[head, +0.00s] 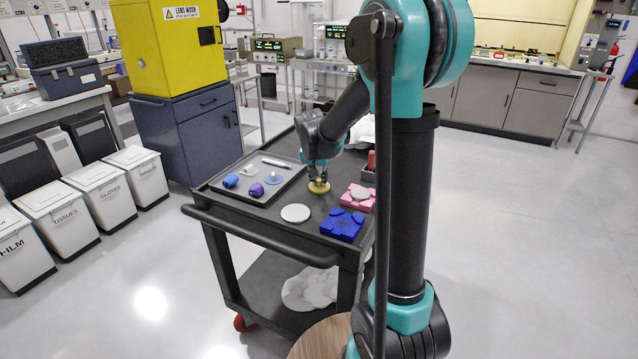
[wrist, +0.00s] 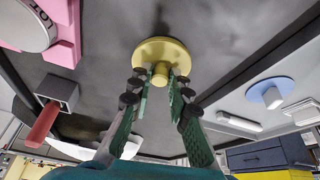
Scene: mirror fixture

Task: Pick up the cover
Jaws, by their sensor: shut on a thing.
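The cover looks to be a yellow disc with a round knob (head: 319,187), on or just above the top of the black cart (head: 275,230). In the wrist view the same yellow cover (wrist: 150,50) shows its knob between the fingers. My gripper (head: 318,177) is above the cover, its fingers pointing down and shut on the knob; in the wrist view the fingertips (wrist: 160,82) sit on either side of it. I cannot tell whether the cover touches the cart.
A pink block with a grey disc (head: 361,194), a blue block (head: 342,226) and a white disc (head: 295,213) are close by. A dark tray (head: 222,190) at left holds a blue knobbed disc (head: 274,180) and several small items. A red-handled item (wrist: 43,124) stands in a grey holder.

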